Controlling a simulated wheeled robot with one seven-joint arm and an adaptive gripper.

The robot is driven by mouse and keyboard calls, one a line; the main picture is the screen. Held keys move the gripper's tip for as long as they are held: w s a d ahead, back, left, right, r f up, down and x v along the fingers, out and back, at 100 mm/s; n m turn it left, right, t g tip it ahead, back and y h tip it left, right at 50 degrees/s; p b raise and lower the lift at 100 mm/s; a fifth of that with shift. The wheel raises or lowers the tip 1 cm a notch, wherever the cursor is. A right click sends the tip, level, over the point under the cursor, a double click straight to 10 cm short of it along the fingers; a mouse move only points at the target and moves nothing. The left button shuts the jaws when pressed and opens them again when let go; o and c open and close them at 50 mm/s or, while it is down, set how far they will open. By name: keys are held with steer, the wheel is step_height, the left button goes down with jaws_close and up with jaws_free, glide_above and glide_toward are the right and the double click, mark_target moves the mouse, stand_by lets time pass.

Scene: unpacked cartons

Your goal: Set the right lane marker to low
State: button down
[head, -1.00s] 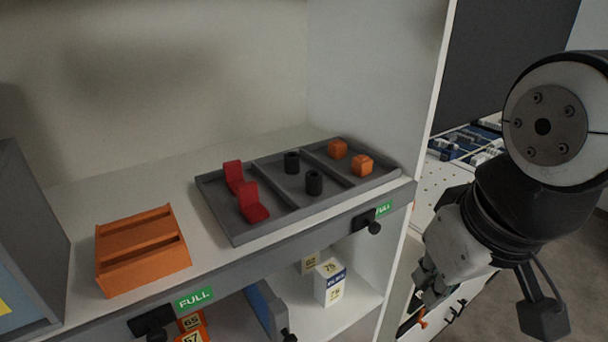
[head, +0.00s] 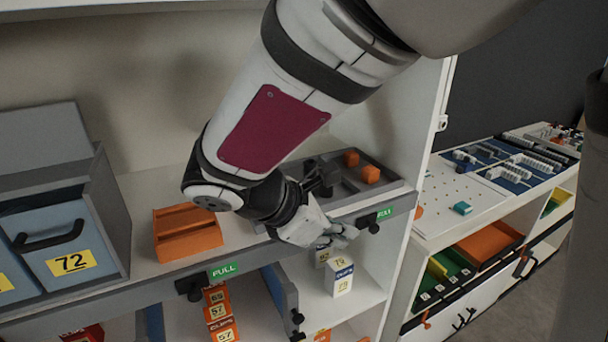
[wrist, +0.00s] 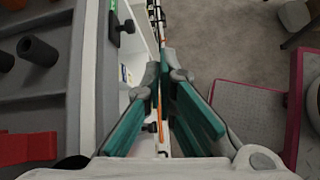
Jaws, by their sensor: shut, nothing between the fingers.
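The right lane marker is a black slider with a round knob (head: 373,222) on the shelf's front edge. A green FULL label (head: 386,213) shows to its right. The black slider also shows in the wrist view (wrist: 123,26), at the upper left. My gripper (head: 350,232) is shut and empty, just left of this marker in the head view; I cannot tell if it touches. Its closed fingertips (wrist: 164,62) show in the wrist view, to the right of and below the slider. The left marker's green FULL label (head: 223,271) shows with its black slider (head: 190,288) beside it.
Above the edge, a grey divided tray (head: 396,184) holds orange cubes (head: 370,174) and is partly hidden by my arm. An orange slotted block (head: 187,232) and a blue bin (head: 70,240) stand left. Boxes (head: 339,277) stand on the lower shelf.

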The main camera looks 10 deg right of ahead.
steer(key=a+n, duration=0.1)
steer(key=a+n+t, duration=0.1)
steer(key=a, duration=0.1)
steer(key=w+a+n, duration=0.1)
steer(key=shift+a+f+n+t+h+p, duration=0.3)
steer(key=shift+a+f+n+t+p, duration=0.05)
steer(key=shift+f+n+t, duration=0.05)
steer(key=shift+d+f, duration=0.1)
steer(key=p, duration=0.1)
glide_toward(371, 226)
steer(key=w+d+f, duration=0.2)
steer(key=d+f, duration=0.1)
steer(key=f, duration=0.3)
steer(key=shift+d, duration=0.3)
steer(key=w+d, duration=0.2)
steer(key=d, duration=0.3)
steer(key=shift+d+b, duration=0.3)
steer(key=shift+d, duration=0.1)
